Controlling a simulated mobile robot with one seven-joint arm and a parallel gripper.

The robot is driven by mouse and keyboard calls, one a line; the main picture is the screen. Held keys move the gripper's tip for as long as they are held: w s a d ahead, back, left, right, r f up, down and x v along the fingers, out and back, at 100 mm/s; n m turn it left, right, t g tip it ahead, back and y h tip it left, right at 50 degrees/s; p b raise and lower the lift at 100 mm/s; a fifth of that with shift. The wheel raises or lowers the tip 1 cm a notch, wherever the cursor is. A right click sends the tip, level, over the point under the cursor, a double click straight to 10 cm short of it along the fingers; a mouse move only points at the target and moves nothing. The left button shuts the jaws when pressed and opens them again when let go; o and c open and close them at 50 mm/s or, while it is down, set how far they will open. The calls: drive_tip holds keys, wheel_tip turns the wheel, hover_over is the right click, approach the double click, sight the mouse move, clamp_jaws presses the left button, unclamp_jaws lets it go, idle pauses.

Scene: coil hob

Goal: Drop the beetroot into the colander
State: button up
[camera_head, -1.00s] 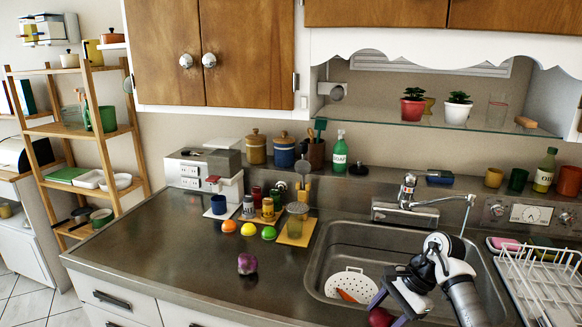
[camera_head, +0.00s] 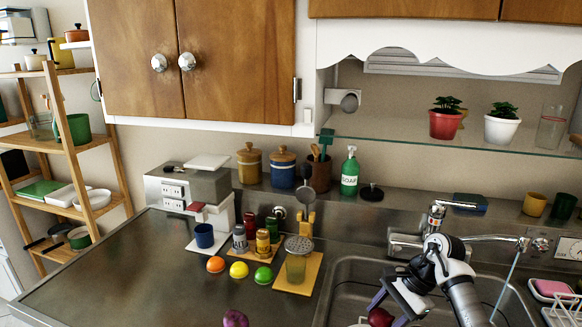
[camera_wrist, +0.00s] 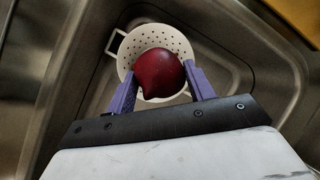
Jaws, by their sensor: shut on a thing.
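The beetroot (camera_wrist: 160,75) is dark red and round. It is held between the purple fingers of my gripper (camera_wrist: 161,72), and it also shows at the bottom edge of the head view (camera_head: 380,317). The white colander (camera_wrist: 137,40) with round holes lies in the sink beyond the beetroot in the wrist view. The beetroot hides the middle of the colander; it appears above it and overlaps its near side. In the head view only a sliver of the colander is left at the bottom edge.
The metal sink (camera_head: 345,275) surrounds the colander, with a tap (camera_head: 432,222) behind my arm. An orange (camera_head: 215,264), a lemon (camera_head: 239,270) and a lime (camera_head: 263,275) lie on the counter. A purple item (camera_head: 235,318) is cut off at the bottom. The left counter is mostly clear.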

drive_tip(key=shift+s+f, duration=0.25)
drive_tip(key=shift+f, duration=0.45)
drive_tip(key=shift+f+p, duration=0.4)
drive_tip(key=shift+f, duration=1.75)
drive_tip(key=o, duration=1.1)
drive_tip(key=b+v, duration=0.5)
drive_tip(key=v, duration=0.9)
drive_tip(key=shift+a, duration=0.1)
